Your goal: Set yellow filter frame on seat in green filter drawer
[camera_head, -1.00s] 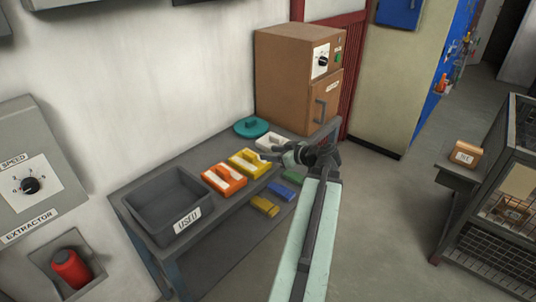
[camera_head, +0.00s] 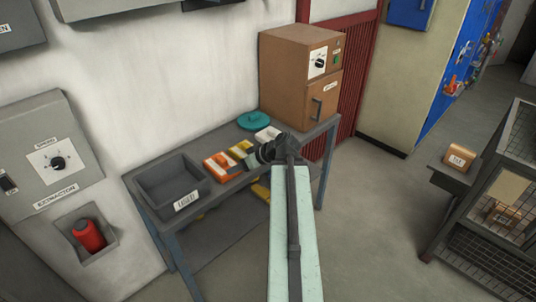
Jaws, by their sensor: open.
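The yellow filter frame (camera_head: 240,148) lies on the grey bench top, between an orange frame and a white one, partly hidden by my arm. My gripper (camera_head: 248,164) is over the bench's front edge, just in front of the yellow frame and close to it. Its fingers are small and partly hidden by the wrist, but it is open, and I see nothing held in it. I cannot make out the green filter drawer or its seat; my arm covers part of the area below the bench edge.
The orange frame (camera_head: 222,167), white frame (camera_head: 268,134) and teal round lid (camera_head: 253,121) sit close around. A grey USED bin (camera_head: 155,183) stands left. A brown oven (camera_head: 292,75) stands behind right. Yellow pieces (camera_head: 262,189) show below the bench top.

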